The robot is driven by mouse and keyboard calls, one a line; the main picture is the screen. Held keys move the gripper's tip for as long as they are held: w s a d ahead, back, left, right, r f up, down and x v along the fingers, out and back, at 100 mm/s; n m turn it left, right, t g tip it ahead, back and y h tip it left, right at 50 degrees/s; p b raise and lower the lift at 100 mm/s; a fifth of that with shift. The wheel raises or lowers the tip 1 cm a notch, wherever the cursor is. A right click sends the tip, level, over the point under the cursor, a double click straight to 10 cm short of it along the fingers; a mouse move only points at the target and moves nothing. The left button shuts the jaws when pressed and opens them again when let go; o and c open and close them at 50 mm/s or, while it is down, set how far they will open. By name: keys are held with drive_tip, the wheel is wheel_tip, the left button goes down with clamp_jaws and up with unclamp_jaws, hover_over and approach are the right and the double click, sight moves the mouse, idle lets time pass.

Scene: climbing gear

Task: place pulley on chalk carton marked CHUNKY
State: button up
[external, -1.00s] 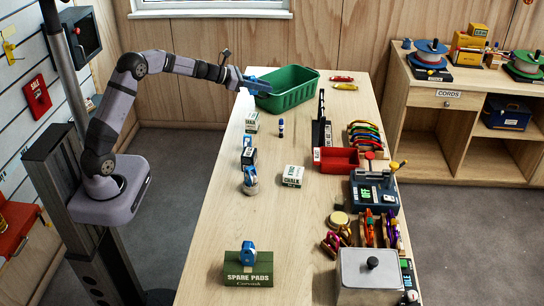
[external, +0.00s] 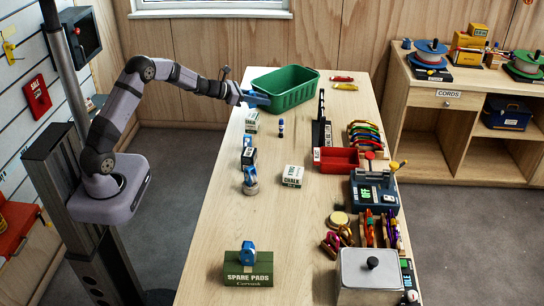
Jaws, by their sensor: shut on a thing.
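My gripper (external: 256,99) is in front of the green bin's left side, above the table's far left. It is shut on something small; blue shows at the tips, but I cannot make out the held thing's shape. A white carton (external: 292,175) with a CHALK label lies mid-table. A green-and-white carton (external: 252,122) stands below my gripper, and a dark carton (external: 249,158) stands nearer. I cannot read CHUNKY on any of them. Blue pulley-like pieces stand near the left edge (external: 250,176) and on the green SPARE PADS box (external: 249,247).
The green bin (external: 286,98) stands at the far end, close to my gripper. A small blue-and-white bottle (external: 281,128) stands mid-table. A red tray (external: 336,161), a scale (external: 374,193) and a metal box (external: 370,277) line the right side. The front middle is clear.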

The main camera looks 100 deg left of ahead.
drive_tip(key=shift+f+p, duration=0.35)
drive_tip(key=shift+f, duration=1.45)
drive_tip(key=shift+f, duration=0.2)
drive_tip(key=o, duration=1.1)
drive_tip(key=b+v, duration=0.3)
drive_tip(key=v, duration=0.9)
drive_tip(key=shift+r, duration=0.2)
